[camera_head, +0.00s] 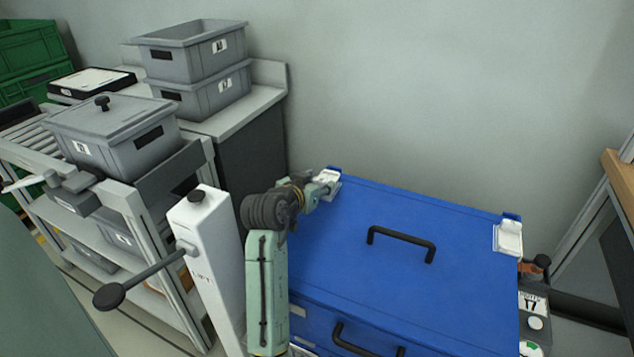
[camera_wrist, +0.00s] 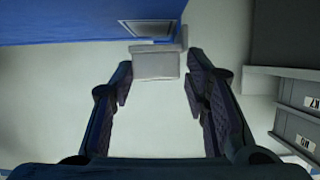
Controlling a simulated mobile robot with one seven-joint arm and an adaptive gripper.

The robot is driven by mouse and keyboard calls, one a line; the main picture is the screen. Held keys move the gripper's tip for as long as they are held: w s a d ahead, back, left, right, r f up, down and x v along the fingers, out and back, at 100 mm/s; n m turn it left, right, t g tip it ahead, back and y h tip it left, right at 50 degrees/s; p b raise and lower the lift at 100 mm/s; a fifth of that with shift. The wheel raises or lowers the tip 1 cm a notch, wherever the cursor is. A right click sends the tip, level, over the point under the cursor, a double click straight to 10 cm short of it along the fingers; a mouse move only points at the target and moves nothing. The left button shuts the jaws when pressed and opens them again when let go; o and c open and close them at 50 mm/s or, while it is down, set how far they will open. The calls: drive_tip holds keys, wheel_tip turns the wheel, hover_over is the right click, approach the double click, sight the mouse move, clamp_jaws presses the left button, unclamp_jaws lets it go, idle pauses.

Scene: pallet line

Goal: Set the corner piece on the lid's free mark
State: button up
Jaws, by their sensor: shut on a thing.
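A blue case with a blue lid (camera_head: 350,225) stands in front of me. A pale corner piece (camera_head: 328,175) is at the lid's far left corner, between the fingertips of my gripper (camera_head: 322,187). In the wrist view the corner piece (camera_wrist: 155,66) shows light grey between the gripper's fingers (camera_wrist: 160,85), which are shut on it. I cannot tell whether the piece touches the lid. A second white corner piece (camera_head: 509,238) sits on the far right corner.
A black handle (camera_head: 402,240) rises from the lid's middle. A white post (camera_head: 205,255) with a dark-knobbed lever stands left of the case. Grey bins (camera_head: 190,50) and a lidded grey bin (camera_head: 115,130) are further left. A wall is behind the case.

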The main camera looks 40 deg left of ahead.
drive_tip(key=shift+f, duration=0.1)
drive_tip(key=shift+f+b, duration=0.45)
drive_tip(key=shift+f, duration=0.05)
drive_tip(key=o, duration=1.1)
